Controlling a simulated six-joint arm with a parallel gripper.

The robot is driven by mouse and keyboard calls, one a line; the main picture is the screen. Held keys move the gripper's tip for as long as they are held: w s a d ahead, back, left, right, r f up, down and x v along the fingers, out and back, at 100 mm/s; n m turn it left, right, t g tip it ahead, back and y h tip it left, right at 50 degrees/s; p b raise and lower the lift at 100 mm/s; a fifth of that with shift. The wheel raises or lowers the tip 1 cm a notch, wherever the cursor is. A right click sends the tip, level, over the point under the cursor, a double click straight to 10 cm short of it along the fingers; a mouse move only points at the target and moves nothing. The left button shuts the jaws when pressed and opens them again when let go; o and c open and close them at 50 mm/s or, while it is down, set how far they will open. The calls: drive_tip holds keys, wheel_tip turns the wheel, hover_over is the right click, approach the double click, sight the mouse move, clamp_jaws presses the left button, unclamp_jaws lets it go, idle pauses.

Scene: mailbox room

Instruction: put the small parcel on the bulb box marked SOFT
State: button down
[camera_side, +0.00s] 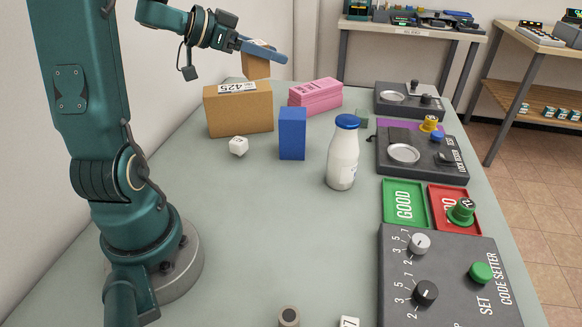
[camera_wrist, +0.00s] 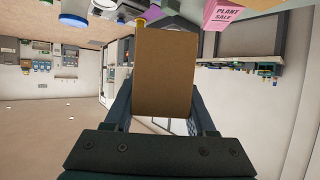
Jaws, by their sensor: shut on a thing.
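My gripper (camera_side: 268,52) is raised over the far left of the table and shut on a small brown parcel (camera_side: 257,66). In the wrist view the parcel (camera_wrist: 165,72) fills the space between the two fingers of the gripper (camera_wrist: 162,98). The parcel is in the air, above and behind a larger brown box labelled 425 (camera_side: 240,114). I can read no SOFT marking in either view. A plain blue upright box (camera_side: 292,135) stands on the table right of the brown box; whether it is the bulb box I cannot tell.
A pink stack (camera_side: 315,95), marked PLANT SALE in the wrist view (camera_wrist: 228,14), lies behind the blue box. Dark devices (camera_side: 425,165) line the right edge. The table's middle is clear.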

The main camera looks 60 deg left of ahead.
drive_tip(key=s+a+r+n+y, duration=0.1)
drive_tip(key=s+a+r+y, duration=0.1)
drive_tip(key=a, duration=0.2)
hover_over(303, 110)
drive_tip(key=shift+n, duration=0.3)
wheel_tip(303, 110, down, 7)
drive_tip(key=shift+r, duration=0.1)
drive_tip(key=shift+a+f, duration=0.1)
drive_tip(key=shift+f, duration=1.85)
drive_tip(key=shift+f, duration=0.15)
drive_tip(key=shift+c, duration=1.1)
unclamp_jaws()
